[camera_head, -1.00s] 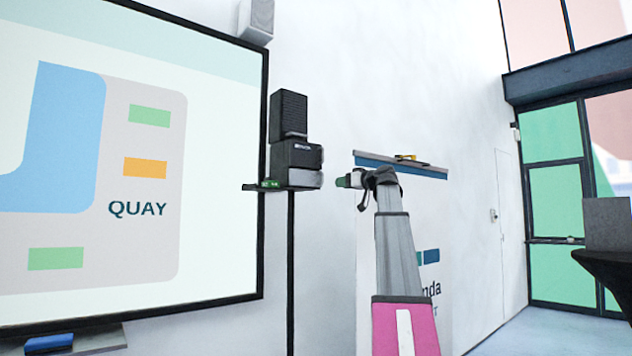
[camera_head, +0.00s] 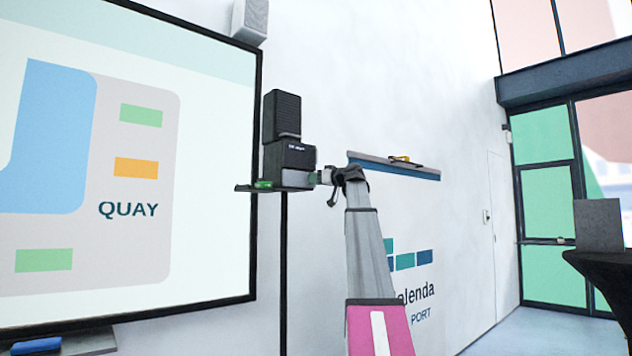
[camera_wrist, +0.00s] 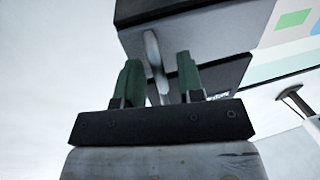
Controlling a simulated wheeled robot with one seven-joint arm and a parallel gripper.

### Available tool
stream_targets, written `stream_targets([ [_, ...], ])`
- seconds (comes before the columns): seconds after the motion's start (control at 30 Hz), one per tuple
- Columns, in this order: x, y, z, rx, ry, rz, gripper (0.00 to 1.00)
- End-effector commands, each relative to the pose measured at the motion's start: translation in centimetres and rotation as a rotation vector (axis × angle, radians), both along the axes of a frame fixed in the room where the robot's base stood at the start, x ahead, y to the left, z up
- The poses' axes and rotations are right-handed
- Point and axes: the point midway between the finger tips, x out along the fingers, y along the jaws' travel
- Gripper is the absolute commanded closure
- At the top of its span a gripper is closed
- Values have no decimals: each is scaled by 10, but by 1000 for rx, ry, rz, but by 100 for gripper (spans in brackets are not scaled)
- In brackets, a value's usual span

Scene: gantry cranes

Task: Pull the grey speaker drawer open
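The grey speaker drawer (camera_head: 290,179) is the lower part of a black box beneath a black speaker (camera_head: 283,115); it looks closed. In the wrist view, its pale grey front (camera_wrist: 205,40) fills the upper middle, with a light bar handle (camera_wrist: 154,60) standing out from it. My gripper (camera_head: 317,178) is at the right side of the drawer in the head view. In the wrist view, the green fingers of my gripper (camera_wrist: 160,78) are apart, one on either side of the handle, with gaps to it visible.
A large screen (camera_head: 140,200) is at left. A wall ledge (camera_head: 395,168) with a yellow item is behind my arm.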

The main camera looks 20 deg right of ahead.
Motion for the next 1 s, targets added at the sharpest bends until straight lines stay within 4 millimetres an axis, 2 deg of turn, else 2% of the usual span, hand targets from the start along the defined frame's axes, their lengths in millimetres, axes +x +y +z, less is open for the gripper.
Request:
stream_targets([
  [0.3,3,2,0,0,0,0,65],
  [0.33,3,2,0,0,0,0,68],
  [0.43,2,2,0,0,0,0,100],
  [0.67,-3,1,0,0,0,1,100],
  [0.77,-21,-5,-1,-1,-1,0,100],
  [1.0,-83,-27,-2,0,0,0,100],
])
